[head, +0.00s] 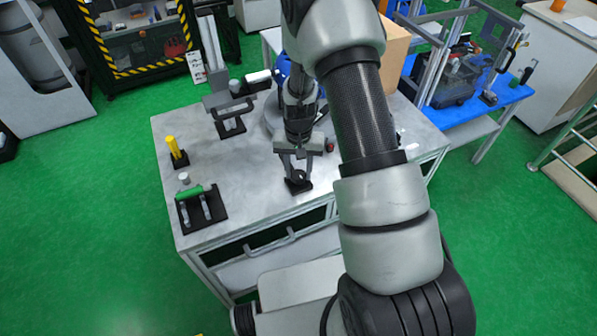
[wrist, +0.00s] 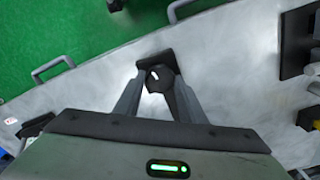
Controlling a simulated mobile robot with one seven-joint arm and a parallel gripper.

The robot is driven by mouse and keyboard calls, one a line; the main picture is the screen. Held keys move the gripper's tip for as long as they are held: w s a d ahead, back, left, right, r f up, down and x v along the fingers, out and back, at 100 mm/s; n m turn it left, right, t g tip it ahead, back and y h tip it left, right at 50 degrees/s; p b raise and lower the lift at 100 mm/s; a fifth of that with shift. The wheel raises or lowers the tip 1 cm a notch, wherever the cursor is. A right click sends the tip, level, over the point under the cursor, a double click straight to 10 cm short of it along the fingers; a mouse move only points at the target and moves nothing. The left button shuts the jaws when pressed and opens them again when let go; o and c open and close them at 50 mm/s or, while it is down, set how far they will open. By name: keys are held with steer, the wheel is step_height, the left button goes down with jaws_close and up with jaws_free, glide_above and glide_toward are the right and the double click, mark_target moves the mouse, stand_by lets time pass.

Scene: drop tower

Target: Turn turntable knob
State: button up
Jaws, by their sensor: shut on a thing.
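The turntable knob (wrist: 157,77) is a small dark round knob with a white mark, on a black base (wrist: 155,60) near the front edge of the metal table. My gripper (wrist: 158,88) is shut on the knob, one finger on each side of it. In the head view my gripper (head: 297,175) points down at the black base (head: 298,186), and the knob is mostly hidden by the fingers. A round grey turntable (head: 273,118) is partly visible behind my arm.
A black fixture with a green handle (head: 190,192) and a yellow cylinder (head: 172,146) stand at the table's left. A grey stand (head: 217,90) is at the back left. The metal tabletop (head: 245,165) between them is bare. A blue table (head: 480,108) is at the right.

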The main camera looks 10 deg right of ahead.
stand_by(0.4)
steer(key=o, duration=1)
steer(key=shift+o, duration=0.2)
steer(key=shift+r, duration=0.1)
step_height(320, 180, up, 17)
steer(key=shift+r+p, duration=0.15)
steer(key=shift+p, duration=0.15)
step_height(320, 180, up, 18)
steer(key=n+t+p, duration=0.2)
steer(key=t+p, duration=0.1)
glide_above(299, 174)
steer(key=s, duration=0.9)
steer(key=s+r+n+t+p, duration=0.1)
steer(key=s+r+t, duration=0.1)
steer(key=s+r, duration=0.6)
steer(key=s, duration=0.5)
steer(key=shift+r+n+t+p, duration=0.3)
steer(key=shift+r+p, duration=0.05)
steer(key=shift+p, duration=0.05)
